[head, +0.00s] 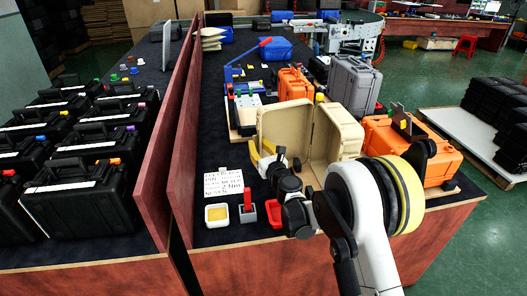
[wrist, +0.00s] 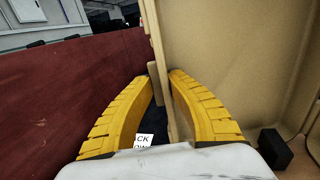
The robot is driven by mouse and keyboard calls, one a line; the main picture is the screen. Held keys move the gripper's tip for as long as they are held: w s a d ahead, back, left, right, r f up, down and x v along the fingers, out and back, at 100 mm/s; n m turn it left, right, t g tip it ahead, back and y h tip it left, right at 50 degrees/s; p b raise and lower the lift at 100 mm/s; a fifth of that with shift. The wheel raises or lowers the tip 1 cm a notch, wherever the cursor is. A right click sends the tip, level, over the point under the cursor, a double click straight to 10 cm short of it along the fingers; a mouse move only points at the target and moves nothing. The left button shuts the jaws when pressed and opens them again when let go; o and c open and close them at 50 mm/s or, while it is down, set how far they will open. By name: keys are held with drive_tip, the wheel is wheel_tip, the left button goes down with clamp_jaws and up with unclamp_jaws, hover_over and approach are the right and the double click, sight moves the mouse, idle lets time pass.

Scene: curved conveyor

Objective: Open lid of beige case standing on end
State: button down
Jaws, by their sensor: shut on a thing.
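The beige case (head: 340,132) stands on end on the dark table, with its lid (head: 285,125) swung wide open to the left. The hinge edge between lid and body is upright. My gripper (head: 261,151) is at the lid's free left edge, partly hidden by my wrist. In the wrist view, the yellow fingers of my gripper (wrist: 162,80) sit on either side of the rim of the lid (wrist: 225,60). The lid's inner face fills the right side of that view. The lower part of the case is hidden behind my arm in the head view.
An orange case (head: 440,155) stands close on the right, and a grey case (head: 352,85) is behind. A red partition (head: 184,130) runs along the left. A note sheet (head: 223,184), a white-yellow tray (head: 217,214) and small red-grey items lie in front of the lid.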

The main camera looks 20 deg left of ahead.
drive_tip(key=shift+x, duration=1.5)
drive_tip(key=shift+s, duration=0.1)
drive_tip(key=c, duration=1.8)
unclamp_jaws()
drive_tip(key=o, duration=0.5)
drive_tip(key=shift+s+a, duration=0.15)
drive_tip(key=shift+a, duration=0.15)
drive_tip(key=shift+c, duration=0.2)
drive_tip(key=shift+d, duration=0.1)
drive_tip(key=shift+d, duration=0.2)
drive_tip(key=shift+d, duration=0.2)
drive_tip(key=v, duration=1.1)
drive_tip(key=shift+s, duration=0.25)
